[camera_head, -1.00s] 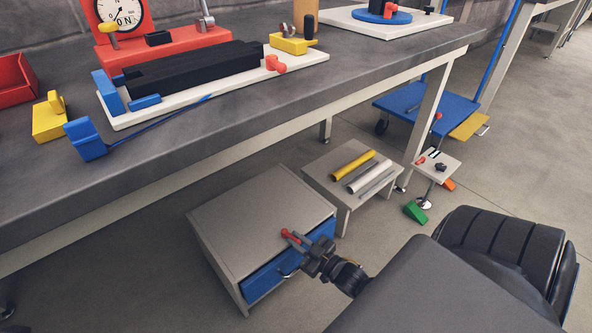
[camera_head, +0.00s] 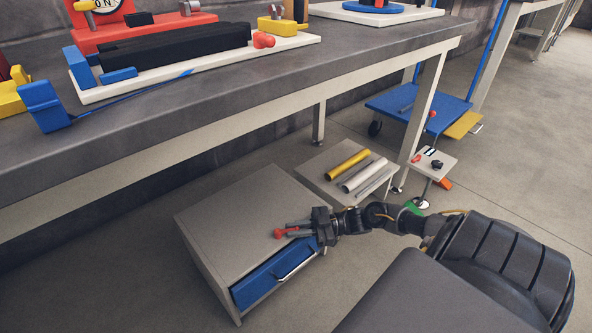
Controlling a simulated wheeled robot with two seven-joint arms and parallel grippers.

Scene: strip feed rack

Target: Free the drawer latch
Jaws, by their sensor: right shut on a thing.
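A grey cabinet (camera_head: 235,212) stands on the floor below the workbench. Its blue drawer (camera_head: 262,284) with a silver handle (camera_head: 297,263) looks shut. A small red latch piece (camera_head: 279,234) shows at the cabinet's top front edge. My right gripper (camera_head: 294,229) reaches in from the right at that edge, with its fingers shut on the red piece. The fingers and wrist hide part of the latch and the drawer's upper right corner. My left gripper is not in view.
A low grey stand (camera_head: 318,170) with yellow and pale bars is behind my right arm. The workbench (camera_head: 240,108) overhangs the cabinet at the back and carries a white fixture board (camera_head: 203,78). A blue cart (camera_head: 400,106) stands farther right. Floor in front of the drawer looks clear.

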